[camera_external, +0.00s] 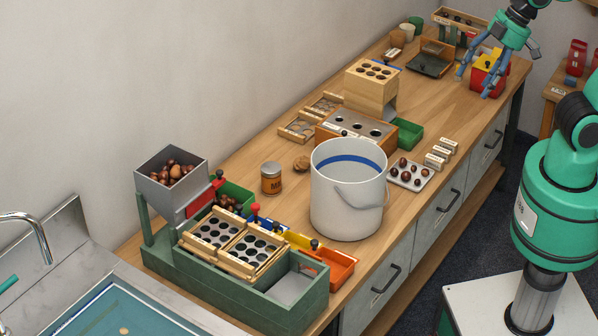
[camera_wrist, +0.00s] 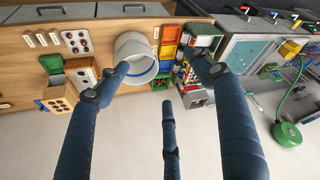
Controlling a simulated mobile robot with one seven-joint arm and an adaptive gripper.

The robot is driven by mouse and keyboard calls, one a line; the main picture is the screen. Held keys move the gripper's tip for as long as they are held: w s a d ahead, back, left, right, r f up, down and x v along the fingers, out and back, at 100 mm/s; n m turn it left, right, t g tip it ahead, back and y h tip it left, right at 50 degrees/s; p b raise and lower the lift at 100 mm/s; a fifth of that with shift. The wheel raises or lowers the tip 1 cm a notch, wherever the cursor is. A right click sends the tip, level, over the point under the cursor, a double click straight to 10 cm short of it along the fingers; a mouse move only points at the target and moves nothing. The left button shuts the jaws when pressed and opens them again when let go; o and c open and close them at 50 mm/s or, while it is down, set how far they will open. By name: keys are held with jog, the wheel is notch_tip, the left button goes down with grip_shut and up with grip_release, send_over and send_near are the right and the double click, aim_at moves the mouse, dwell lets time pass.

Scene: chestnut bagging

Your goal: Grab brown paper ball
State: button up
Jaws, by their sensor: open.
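A small round brown crumpled ball (camera_external: 302,163), which looks like the paper ball, lies on the wooden worktop in the external view. It sits between an orange-brown jar (camera_external: 271,178) and the white bucket (camera_external: 348,200), close to the bucket's left side. My gripper (camera_external: 480,80) is open, with its blue fingers spread above the far right end of the worktop, well away from the ball. In the wrist view my gripper (camera_wrist: 166,75) shows its fingers wide apart with nothing between them. I cannot make out the ball in that view.
A wooden block with holes (camera_external: 372,84) and a green bin (camera_external: 407,133) stand behind the bucket. A tray of chestnuts (camera_external: 410,184) lies right of it. A green sorting station (camera_external: 240,290) and a chestnut hopper (camera_external: 170,190) fill the near end.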

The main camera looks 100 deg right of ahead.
jog(key=w+d+f+g, duration=0.1)
jog(key=w+d, duration=0.4)
jog(key=w, duration=0.3)
jog(key=w+d+f, duration=0.2)
jog(key=w+d, duration=0.2)
jog(key=w, duration=0.4)
jog(key=n+g+b, duration=0.1)
jog(key=n+g, duration=0.1)
send_over(304, 157)
jog(key=s, duration=0.2)
notch_tip(304, 157, down, 40)
jog(key=r, duration=0.1)
jog(key=shift+w+d+f+y, duration=0.15)
jog(key=shift+d+f+y, duration=0.05)
jog(key=shift+f+y, duration=0.1)
jog(key=shift+f, duration=0.1)
jog(key=shift+w+a+f+b, duration=0.1)
jog(key=shift+w+f+b, duration=0.15)
jog(key=shift+f, duration=1.1)
jog(key=shift+w+f+b, duration=0.2)
jog(key=shift+f, duration=1.2)
jog(key=shift+w+a+f+b, duration=0.1)
jog(key=shift+w+f+b, duration=0.15)
jog(key=shift+f, duration=1.1)
jog(key=shift+f, duration=0.1)
